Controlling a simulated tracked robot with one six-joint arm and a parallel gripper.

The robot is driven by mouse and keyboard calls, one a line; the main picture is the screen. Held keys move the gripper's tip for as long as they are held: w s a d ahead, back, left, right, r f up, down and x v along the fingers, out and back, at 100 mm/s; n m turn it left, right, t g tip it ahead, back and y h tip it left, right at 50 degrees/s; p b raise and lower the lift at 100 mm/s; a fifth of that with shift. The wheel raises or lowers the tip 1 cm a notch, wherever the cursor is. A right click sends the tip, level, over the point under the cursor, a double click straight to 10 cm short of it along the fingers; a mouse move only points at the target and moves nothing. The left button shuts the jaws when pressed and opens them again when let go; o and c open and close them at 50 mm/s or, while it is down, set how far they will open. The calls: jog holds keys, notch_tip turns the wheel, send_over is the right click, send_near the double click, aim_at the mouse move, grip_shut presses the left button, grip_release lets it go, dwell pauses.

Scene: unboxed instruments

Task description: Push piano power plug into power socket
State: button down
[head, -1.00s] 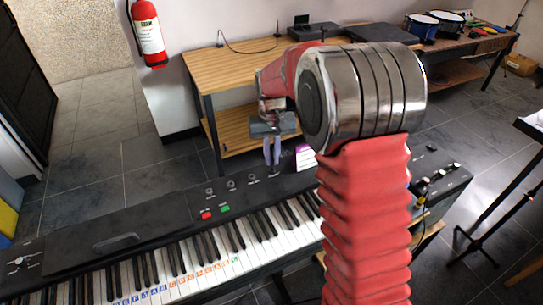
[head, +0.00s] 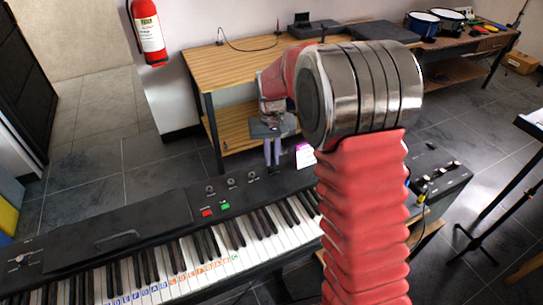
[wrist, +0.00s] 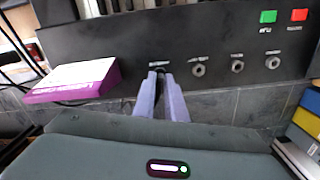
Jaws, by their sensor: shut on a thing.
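My gripper (head: 272,152) hangs at the rear edge of the black piano (head: 130,222), its two pale violet fingers pointing down. In the wrist view the fingers (wrist: 161,98) are nearly together, shut on a small dark plug (wrist: 159,71) that is mostly hidden between them. Their tips are at the leftmost labelled spot of the piano's panel (wrist: 120,45), in line with a row of round sockets (wrist: 198,69). The power socket itself is hidden behind the plug and fingertips. I cannot tell how deep the plug sits.
A purple and white box (wrist: 75,82) lies close left of the fingers in the wrist view. A wooden table (head: 215,78) stands behind the piano. A black amplifier (head: 440,175) is to the right of my arm. Grey tiled floor is clear at left.

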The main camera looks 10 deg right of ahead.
jog(key=shift+f, duration=0.35)
dwell(0.4)
jog(key=c, duration=1.7)
grip_release()
jog(key=shift+r, duration=0.15)
notch_tip(320, 180, up, 13)
jog(key=shift+r, duration=0.2)
